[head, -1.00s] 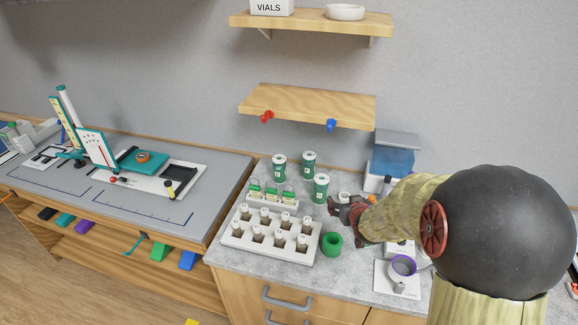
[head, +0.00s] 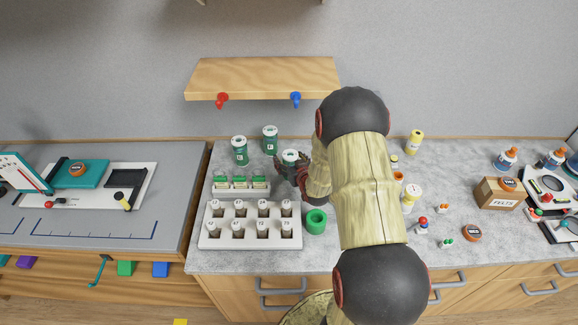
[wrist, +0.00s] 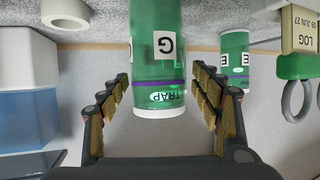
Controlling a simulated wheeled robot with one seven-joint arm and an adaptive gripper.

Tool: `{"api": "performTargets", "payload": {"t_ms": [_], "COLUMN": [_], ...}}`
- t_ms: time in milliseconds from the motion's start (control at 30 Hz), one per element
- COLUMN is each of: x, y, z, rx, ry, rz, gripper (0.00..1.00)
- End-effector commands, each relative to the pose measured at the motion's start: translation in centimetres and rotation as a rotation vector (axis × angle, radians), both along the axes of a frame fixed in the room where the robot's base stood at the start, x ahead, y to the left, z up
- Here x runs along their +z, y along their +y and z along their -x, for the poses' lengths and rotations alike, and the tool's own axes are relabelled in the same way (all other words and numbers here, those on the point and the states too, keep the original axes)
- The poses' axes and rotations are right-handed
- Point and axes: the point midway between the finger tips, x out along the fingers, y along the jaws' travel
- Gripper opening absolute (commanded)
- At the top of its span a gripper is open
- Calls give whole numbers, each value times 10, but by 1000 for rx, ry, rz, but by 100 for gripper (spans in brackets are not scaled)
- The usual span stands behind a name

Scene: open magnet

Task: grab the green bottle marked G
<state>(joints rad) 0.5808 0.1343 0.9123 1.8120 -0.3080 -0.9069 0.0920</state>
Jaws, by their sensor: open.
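The green bottle marked G (wrist: 145,68) shows in the wrist view with a white lid, a purple band and a "TRAP" label; the view is upside down. My gripper (wrist: 159,76) is open, with one finger on each side of the bottle's lidded end. I cannot tell if either finger touches it. In the head view the bottle's white lid (head: 290,155) shows at my gripper (head: 291,168), which hides much of its body. Two similar green bottles, one at the left (head: 240,152) and one at the back (head: 270,140), stand beyond it.
Another green bottle marked E (wrist: 236,72) is right of the gripper in the wrist view. A white vial rack (head: 250,242), a smaller rack of green-topped vials (head: 241,193) and a green cup (head: 316,221) stand nearby. A wooden shelf (head: 262,77) hangs above.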

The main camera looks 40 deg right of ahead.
Motion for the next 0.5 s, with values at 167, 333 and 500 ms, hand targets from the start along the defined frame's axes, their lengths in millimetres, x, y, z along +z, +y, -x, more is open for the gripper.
{"api": "performTargets", "payload": {"t_ms": [167, 333, 500], "x": [-9, -13, -13], "y": [-9, -12, -12], "z": [-24, -34, -34], "rx": [0, 0, 0], "ry": [0, 1, 1], "rz": [-1, 0, 0], "gripper": [64, 64, 64]}}
